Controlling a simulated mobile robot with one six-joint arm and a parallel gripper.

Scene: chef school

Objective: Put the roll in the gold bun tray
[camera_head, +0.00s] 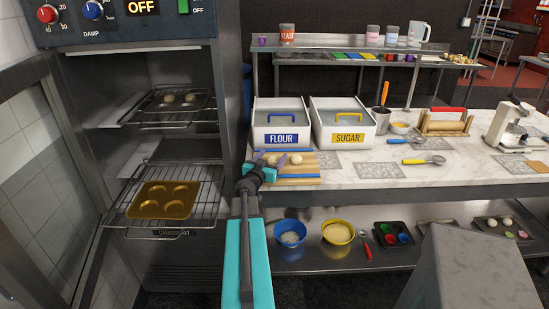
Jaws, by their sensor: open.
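The gold bun tray (146,209), with several round hollows that look empty, sits on the lower pulled-out rack of the open oven at left. Pale rolls (295,159) lie on a striped wooden board (302,181) on the counter, in front of the flour bin. My gripper (267,163) is open at the board's left edge, close to the rolls. I cannot tell whether its fingers touch or surround one, as the gripper is small and partly covers that spot. My arm runs up the middle of the picture.
A dark tray (158,111) with pale dough pieces is on the upper oven rack (138,124). Flour (281,139) and sugar (346,139) bins stand behind the board. The oven's right side wall (229,100) stands between the racks and the counter. Blue (290,232) and yellow (338,232) bowls are below.

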